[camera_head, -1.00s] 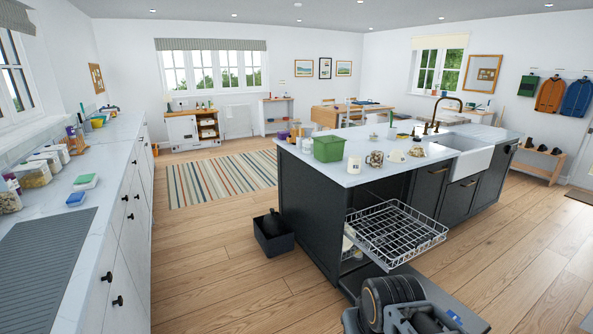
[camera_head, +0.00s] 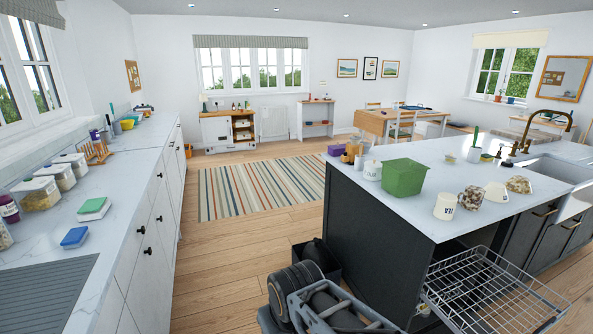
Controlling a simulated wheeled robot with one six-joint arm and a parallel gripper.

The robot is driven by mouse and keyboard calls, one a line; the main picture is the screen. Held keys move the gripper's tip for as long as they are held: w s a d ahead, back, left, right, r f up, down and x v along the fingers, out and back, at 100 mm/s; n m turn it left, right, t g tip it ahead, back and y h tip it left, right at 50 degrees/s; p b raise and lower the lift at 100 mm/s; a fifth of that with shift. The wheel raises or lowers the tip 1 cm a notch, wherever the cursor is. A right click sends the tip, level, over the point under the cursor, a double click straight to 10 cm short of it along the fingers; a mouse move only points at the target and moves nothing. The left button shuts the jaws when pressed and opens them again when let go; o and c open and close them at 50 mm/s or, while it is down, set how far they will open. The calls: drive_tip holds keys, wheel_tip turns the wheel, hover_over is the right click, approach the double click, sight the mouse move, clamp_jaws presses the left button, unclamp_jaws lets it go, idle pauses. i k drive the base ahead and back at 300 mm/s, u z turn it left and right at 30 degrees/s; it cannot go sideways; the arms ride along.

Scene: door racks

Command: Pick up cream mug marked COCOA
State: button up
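Two cream mugs stand on the island's pale worktop (camera_head: 400,212), right of the green tub. The nearer cream mug (camera_head: 445,207) is close to the front edge and has dark lettering too small to read. It narrows toward the top and looks upside down. The other cream mug (camera_head: 496,193) is further right, beyond a brown-and-white patterned mug (camera_head: 471,198). I cannot tell which mug says COCOA. Part of my folded arm shows at the bottom, well short of the mugs. My gripper's fingers cannot be made out.
A green tub (camera_head: 403,177) and a white lettered canister (camera_head: 372,170) stand left of the mugs. A wire rack (camera_head: 490,290) juts out from the island front. A dark bin (camera_head: 318,258) stands on the floor by the island's left end. The floor on the left (camera_head: 215,275) is clear.

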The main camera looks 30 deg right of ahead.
sight(473, 195)
drive_tip(key=z, duration=0.1)
drive_tip(key=i, duration=1.45)
drive_tip(key=z, duration=1.45)
drive_tip(key=i, duration=0.9)
drive_tip(key=z, duration=1)
